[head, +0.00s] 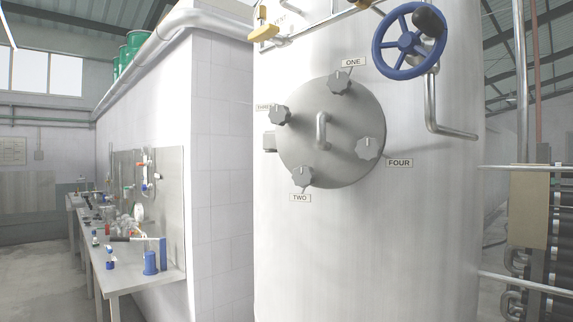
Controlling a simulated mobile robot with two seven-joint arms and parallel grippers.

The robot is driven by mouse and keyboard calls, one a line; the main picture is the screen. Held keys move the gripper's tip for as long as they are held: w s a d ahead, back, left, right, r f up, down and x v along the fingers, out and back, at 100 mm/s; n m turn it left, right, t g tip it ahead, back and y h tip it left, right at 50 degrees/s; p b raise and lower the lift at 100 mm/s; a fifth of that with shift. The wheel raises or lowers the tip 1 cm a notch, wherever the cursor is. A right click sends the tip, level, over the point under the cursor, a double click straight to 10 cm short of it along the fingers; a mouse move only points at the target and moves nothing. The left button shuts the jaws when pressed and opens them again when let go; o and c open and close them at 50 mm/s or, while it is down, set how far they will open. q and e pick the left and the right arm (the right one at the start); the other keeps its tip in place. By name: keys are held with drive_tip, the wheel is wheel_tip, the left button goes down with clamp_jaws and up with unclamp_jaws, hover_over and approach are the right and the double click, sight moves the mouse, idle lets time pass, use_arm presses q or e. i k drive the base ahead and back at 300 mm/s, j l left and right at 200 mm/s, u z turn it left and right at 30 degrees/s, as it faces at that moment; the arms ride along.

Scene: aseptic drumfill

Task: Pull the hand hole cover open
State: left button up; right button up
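The hand hole cover (335,155) is a round grey metal disc on the side of a tall steel tank (420,250). It appears to lie flat against the tank. A vertical bar handle (321,131) stands out at its middle. Grey knobs sit around its rim: the one by label ONE (339,82), the one by label TWO (302,176), the one by label THREE (280,115) and the one by label FOUR (369,148). A small block, perhaps a hinge (269,141), shows at its left edge. Neither gripper is in view.
A blue handwheel (408,41) and a bent steel pipe (436,105) project at the cover's upper right. A yellow-handled valve (264,33) is at the upper left. A bench (140,278) with bottles and fittings stands left, beside a white tiled wall (220,150). Pipes and racks are at right.

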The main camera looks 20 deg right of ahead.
sight(324, 131)
drive_tip(key=i+j+z, duration=0.35)
drive_tip(key=i, duration=0.3)
drive_tip(key=i+j+z, duration=0.1)
drive_tip(key=j, duration=0.2)
drive_tip(key=i+j+z, duration=0.15)
drive_tip(key=j, duration=0.15)
drive_tip(key=i+j+z, duration=0.1)
drive_tip(key=j, duration=0.2)
drive_tip(key=j+z, duration=0.25)
drive_tip(key=j, duration=0.4)
drive_tip(key=j+z, duration=0.25)
drive_tip(key=j, duration=0.45)
drive_tip(key=i, duration=0.05)
